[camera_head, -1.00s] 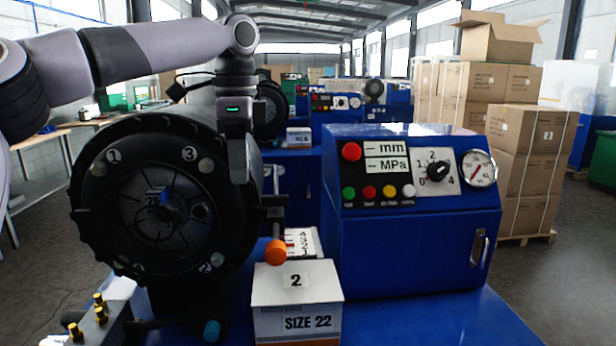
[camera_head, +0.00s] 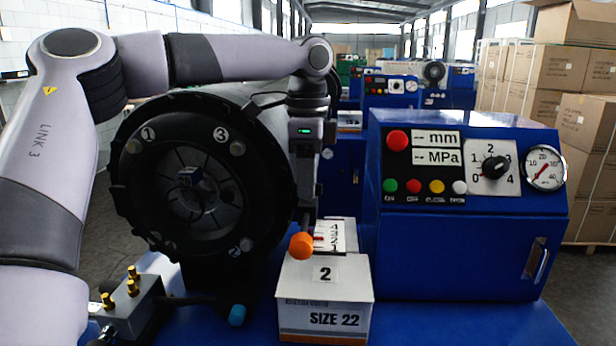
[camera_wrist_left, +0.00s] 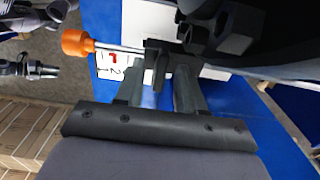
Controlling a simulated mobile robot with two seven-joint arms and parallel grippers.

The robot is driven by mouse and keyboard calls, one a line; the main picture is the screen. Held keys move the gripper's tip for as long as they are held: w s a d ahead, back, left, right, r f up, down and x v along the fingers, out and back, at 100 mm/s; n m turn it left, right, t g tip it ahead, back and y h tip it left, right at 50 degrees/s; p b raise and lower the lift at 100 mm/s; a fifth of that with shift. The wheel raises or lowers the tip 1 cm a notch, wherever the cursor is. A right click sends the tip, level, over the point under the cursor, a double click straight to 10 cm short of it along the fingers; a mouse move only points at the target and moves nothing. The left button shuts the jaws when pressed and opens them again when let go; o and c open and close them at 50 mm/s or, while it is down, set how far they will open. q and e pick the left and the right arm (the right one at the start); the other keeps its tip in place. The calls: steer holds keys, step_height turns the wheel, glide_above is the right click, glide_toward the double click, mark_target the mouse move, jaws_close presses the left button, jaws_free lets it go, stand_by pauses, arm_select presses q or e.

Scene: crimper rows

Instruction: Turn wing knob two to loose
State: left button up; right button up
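The black round crimper head (camera_head: 200,190) has numbers 1, 3 and 2 on its face; the 2 (camera_head: 247,244) is at lower right, by a small pale stud. No part is plainly recognisable as a wing knob there. A rod with an orange ball (camera_head: 302,245) sticks out right of the head; the ball also shows in the wrist view (camera_wrist_left: 77,42). My left gripper (camera_head: 306,205) points down beside the head's right rim, over the rod. In the wrist view its fingers (camera_wrist_left: 158,85) are apart, with a dark piece (camera_wrist_left: 158,62) on the rod between their tips. Contact is unclear. My right gripper is not in view.
A blue control cabinet (camera_head: 455,255) with dial and gauge is at right. A grey block with brass fittings (camera_head: 132,305) sits at lower left.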

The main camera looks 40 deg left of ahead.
arm_select(q)
steer(key=shift+f, duration=0.1)
jaws_close()
steer(key=shift+n, duration=0.3)
steer(key=n, duration=0.3)
steer(key=shift+n, duration=0.4)
steer(key=n, duration=0.9)
steer(key=shift+w, duration=0.1)
steer(key=shift+n, duration=2.3)
